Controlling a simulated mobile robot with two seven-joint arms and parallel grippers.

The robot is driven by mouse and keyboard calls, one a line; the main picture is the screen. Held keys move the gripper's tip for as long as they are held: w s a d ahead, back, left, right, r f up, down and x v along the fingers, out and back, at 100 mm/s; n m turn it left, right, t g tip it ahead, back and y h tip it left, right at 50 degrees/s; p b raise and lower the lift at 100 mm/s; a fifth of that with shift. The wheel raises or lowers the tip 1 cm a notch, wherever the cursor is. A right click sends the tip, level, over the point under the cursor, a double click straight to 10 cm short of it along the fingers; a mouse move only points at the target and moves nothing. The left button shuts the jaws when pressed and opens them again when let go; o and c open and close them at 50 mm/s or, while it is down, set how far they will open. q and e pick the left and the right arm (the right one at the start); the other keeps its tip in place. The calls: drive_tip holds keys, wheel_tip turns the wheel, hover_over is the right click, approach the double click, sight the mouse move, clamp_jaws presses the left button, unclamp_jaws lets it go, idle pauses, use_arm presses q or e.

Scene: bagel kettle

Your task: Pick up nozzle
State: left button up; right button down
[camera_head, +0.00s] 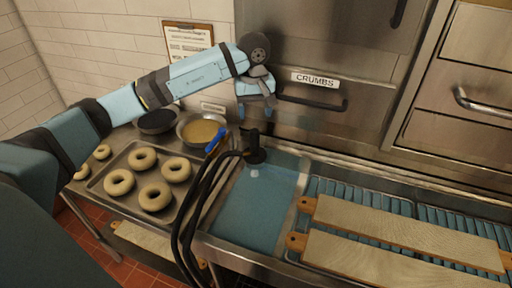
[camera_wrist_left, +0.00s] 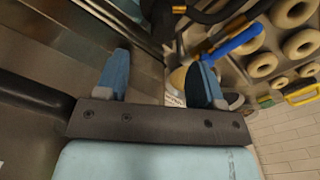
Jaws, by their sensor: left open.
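My left gripper (camera_head: 256,108) is open and empty, hanging in front of the steel drawers above the back of the counter. In the left wrist view its two blue fingers stand apart (camera_wrist_left: 162,70) with nothing gripped between them. A black upright fitting (camera_head: 255,147) with black hoses (camera_head: 196,205), which looks like the nozzle, stands below the gripper and apart from it. A blue handle (camera_head: 215,140) lies beside the hoses. It also shows in the left wrist view (camera_wrist_left: 237,40), partly behind a finger. My right gripper is not in view.
A tray (camera_head: 98,188) of bagels and a bowl (camera_head: 202,131) of yellowish contents are at left. Blue water (camera_head: 250,210) fills the middle basin. Two wooden boards (camera_head: 400,232) lie at right. The CRUMBS drawer handle (camera_head: 312,102) sticks out near the gripper.

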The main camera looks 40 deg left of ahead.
sight(254, 130)
use_arm(q)
wheel_tip(254, 130, down, 3)
drive_tip(key=shift+s+d+f, duration=0.1)
drive_tip(key=shift+s+f, duration=0.05)
drive_tip(key=shift+f, duration=0.05)
drive_tip(key=shift+f+p, duration=0.35)
drive_tip(key=shift+f, duration=0.3)
wheel_tip(254, 130, down, 4)
drive_tip(key=shift+s+r+p, duration=0.15)
drive_tip(key=shift+r+p, duration=0.1)
drive_tip(key=shift+p, duration=0.2)
drive_tip(key=shift+f, duration=0.4)
drive_tip(key=shift+r, duration=0.1)
clamp_jaws()
